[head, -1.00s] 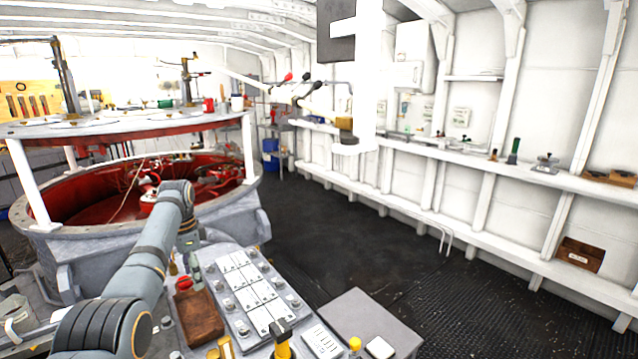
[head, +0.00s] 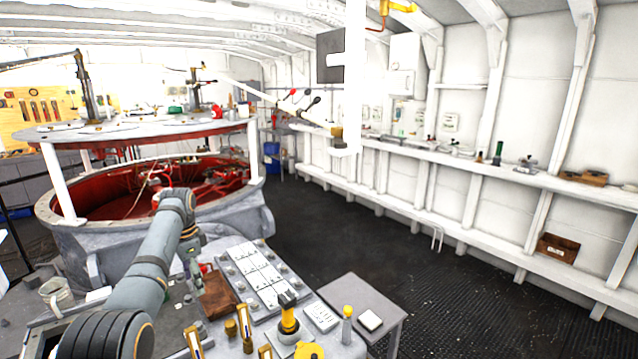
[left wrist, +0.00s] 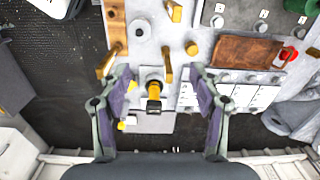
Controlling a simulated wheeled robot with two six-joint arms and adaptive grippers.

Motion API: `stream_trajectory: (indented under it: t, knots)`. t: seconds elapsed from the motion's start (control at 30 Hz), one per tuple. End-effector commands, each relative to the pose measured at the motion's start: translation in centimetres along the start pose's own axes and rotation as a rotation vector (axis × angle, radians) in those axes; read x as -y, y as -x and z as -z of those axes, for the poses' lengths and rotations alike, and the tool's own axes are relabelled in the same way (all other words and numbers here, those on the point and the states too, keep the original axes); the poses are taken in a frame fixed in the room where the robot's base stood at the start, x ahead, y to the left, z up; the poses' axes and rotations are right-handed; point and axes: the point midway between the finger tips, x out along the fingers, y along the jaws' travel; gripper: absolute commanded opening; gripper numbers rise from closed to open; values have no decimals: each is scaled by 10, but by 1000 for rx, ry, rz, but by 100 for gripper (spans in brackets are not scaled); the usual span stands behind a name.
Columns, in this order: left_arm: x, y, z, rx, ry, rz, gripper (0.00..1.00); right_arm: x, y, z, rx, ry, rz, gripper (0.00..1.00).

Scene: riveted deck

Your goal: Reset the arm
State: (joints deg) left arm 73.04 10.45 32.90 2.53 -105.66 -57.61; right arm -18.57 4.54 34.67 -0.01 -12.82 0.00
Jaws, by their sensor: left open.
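My left arm reaches in from the left in the head view, bent downward at its far joint. The left gripper (head: 194,266) hangs beside the brown wooden block and is partly hidden by the arm and small in view. In the left wrist view the left gripper (left wrist: 160,72) has its two fingers spread wide, with nothing held between them. My right gripper is in neither view.
The bench holds a panel of white plates (head: 262,278), a brown wooden block (head: 218,298) and several yellow fittings. A grey side table (head: 345,292) stands to the right. A large round red-lined vessel (head: 100,228) stands behind. The dark floor (head: 400,270) is open at right.

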Motion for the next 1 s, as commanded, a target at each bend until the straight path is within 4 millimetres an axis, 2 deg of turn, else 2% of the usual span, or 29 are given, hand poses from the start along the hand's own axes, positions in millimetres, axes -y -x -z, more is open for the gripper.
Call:
stream_trajectory:
  t: [0.3,0.43,0.53,0.67,0.7,0.8,0.9,1.0]
  knots:
    - [-13,-68,-7,9,107,61,63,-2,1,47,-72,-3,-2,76]
    - [-28,-104,-15,8,166,91,63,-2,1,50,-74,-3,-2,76]
    - [-47,-135,-25,0,220,120,63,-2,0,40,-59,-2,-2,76]
    - [-91,-182,-48,-24,316,162,63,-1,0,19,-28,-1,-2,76]
    - [-110,-195,-58,-38,352,174,63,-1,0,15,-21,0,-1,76]
    - [-159,-216,-83,-78,439,199,63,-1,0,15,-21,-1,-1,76]
    - [-199,-221,-105,-116,510,211,63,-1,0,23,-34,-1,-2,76]
    - [-230,-219,-121,-149,565,217,63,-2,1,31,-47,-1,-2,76]
